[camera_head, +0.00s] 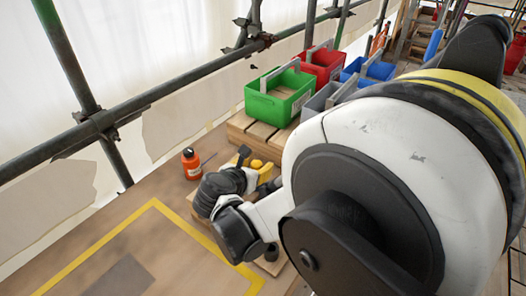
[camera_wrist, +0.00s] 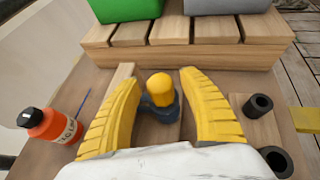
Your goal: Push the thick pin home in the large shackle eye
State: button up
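A yellow round-topped pin (camera_wrist: 160,86) stands upright in a dark blue-grey shackle (camera_wrist: 160,110) on a wooden board, in the middle of the wrist view. The pin's head sticks up above the shackle; how deep its shank sits is hidden. My gripper (camera_wrist: 158,74) is open, with one yellow ribbed finger on each side of the pin and a visible gap to both. Only one pin and shackle show clearly, so I cannot compare their sizes. In the head view my arm largely covers this spot.
An orange bottle (camera_wrist: 51,125) stands left, beside a thin blue rod (camera_wrist: 83,101). Two dark tubes (camera_wrist: 258,105) (camera_wrist: 276,160) stand right. Behind is a slatted wooden platform (camera_wrist: 185,55) with a green crate (camera_head: 279,96), also red, grey and blue ones. Scaffold poles run left.

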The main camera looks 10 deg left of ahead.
jog(key=v, duration=1.2)
jog(key=shift+a, duration=0.2)
jog(key=shift+d, duration=0.1)
